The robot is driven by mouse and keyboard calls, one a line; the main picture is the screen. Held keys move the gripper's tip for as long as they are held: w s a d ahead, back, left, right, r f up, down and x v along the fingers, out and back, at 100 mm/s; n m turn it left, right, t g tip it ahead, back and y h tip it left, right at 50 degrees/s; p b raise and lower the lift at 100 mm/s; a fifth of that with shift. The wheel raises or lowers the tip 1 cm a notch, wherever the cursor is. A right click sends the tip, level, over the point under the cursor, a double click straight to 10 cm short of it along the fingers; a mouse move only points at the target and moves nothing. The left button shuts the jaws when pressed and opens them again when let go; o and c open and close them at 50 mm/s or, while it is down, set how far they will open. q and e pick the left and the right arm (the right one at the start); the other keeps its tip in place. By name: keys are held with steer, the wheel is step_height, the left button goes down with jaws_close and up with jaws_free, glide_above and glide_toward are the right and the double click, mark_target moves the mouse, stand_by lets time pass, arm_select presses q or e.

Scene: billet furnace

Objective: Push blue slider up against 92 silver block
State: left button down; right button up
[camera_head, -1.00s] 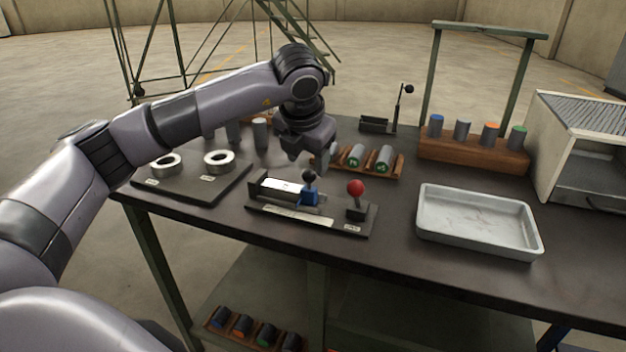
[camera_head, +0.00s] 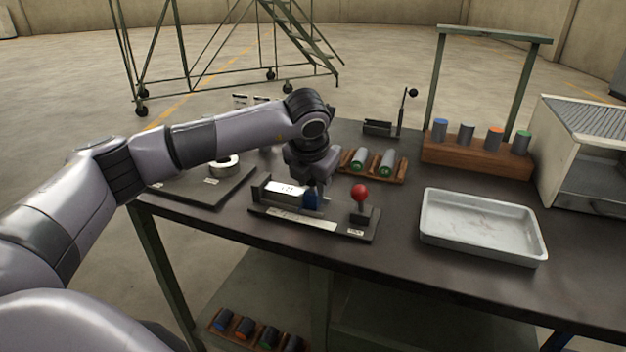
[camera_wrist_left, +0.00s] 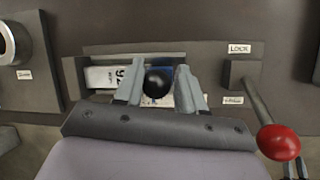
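The blue slider (camera_head: 311,199) sits in the dark fixture (camera_head: 265,209) on the bench, just right of the silver block (camera_head: 284,188). In the left wrist view the silver block (camera_wrist_left: 103,78) carries the number 92, and the slider's black ball knob (camera_wrist_left: 157,82) stands between the fingers of my left gripper (camera_wrist_left: 160,85). The fingers are spread on either side of the knob, with small gaps showing. In the head view my left gripper (camera_head: 320,188) is down over the slider and hides its knob. Whether slider and block touch is hidden.
A red-knobbed lever (camera_head: 359,192) stands at the fixture's right end, beside a LOCK label (camera_wrist_left: 239,48). A metal tray (camera_head: 480,228) lies to the right. A rack of green-ended cylinders (camera_head: 373,164) is behind the fixture. A plate with rings (camera_head: 207,190) lies left.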

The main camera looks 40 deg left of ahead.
arm_select(q)
steer(key=shift+a+b, duration=0.35)
steer(key=shift+b, duration=0.15)
steer(key=shift+a+r, duration=0.1)
steer(key=c, duration=0.8)
jaws_free()
steer(key=shift+s+d+r, duration=0.2)
steer(key=shift+r, duration=0.25)
steer(key=v, duration=0.6)
steer(key=shift+s, duration=0.1)
